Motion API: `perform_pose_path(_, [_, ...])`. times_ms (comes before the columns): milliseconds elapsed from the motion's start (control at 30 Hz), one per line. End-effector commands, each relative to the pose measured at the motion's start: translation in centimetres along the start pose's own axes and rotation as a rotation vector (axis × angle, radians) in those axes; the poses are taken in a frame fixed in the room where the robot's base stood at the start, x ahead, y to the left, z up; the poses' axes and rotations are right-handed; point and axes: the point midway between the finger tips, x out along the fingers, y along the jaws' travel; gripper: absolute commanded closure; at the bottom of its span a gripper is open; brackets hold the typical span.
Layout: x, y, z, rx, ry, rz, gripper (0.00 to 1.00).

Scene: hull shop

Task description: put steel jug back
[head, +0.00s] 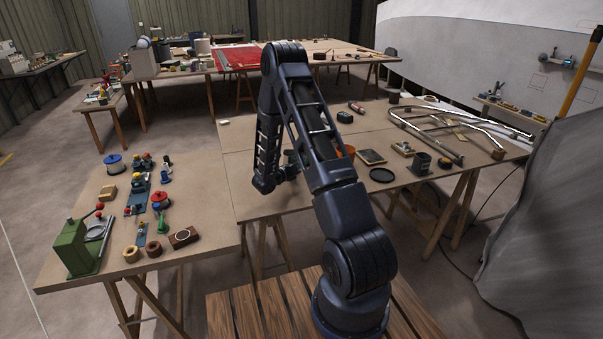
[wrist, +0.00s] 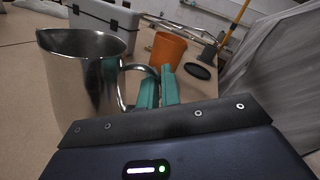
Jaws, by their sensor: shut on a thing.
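The steel jug (wrist: 82,78) is large and shiny at the left of the wrist view, with its open rim up and its handle (wrist: 141,70) toward the right. My gripper (wrist: 156,88) has teal fingertips closed at this handle. The jug's base is hidden behind the gripper body, so I cannot tell whether it touches the table. In the head view, my arm hides the jug and the fingertips.
An orange cup (wrist: 168,50) and a black disc (wrist: 200,72) stand beyond the fingers. A grey box (wrist: 105,17) is behind the jug. The left table (head: 205,215) holds a green machine (head: 78,245) and small parts. Metal rails (head: 450,125) lie at the right.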

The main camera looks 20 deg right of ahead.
Motion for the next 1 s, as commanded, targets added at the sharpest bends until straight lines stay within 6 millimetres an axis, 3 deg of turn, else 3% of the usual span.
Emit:
perform_pose_path(467, [0.0, 1.9, -3.3, -0.001, 0.0, 0.0, 1.0])
perform_pose_path(700, [-0.1, 2.0, -3.4, 0.001, -0.001, 0.0, 1.0])
perform_pose_path(833, [-0.1, 2.0, -3.4, 0.0, 0.0, 0.0, 0.73])
perform_pose_path(1000, [-0.1, 2.0, -3.4, 0.0, 0.0, 0.0, 0.73])
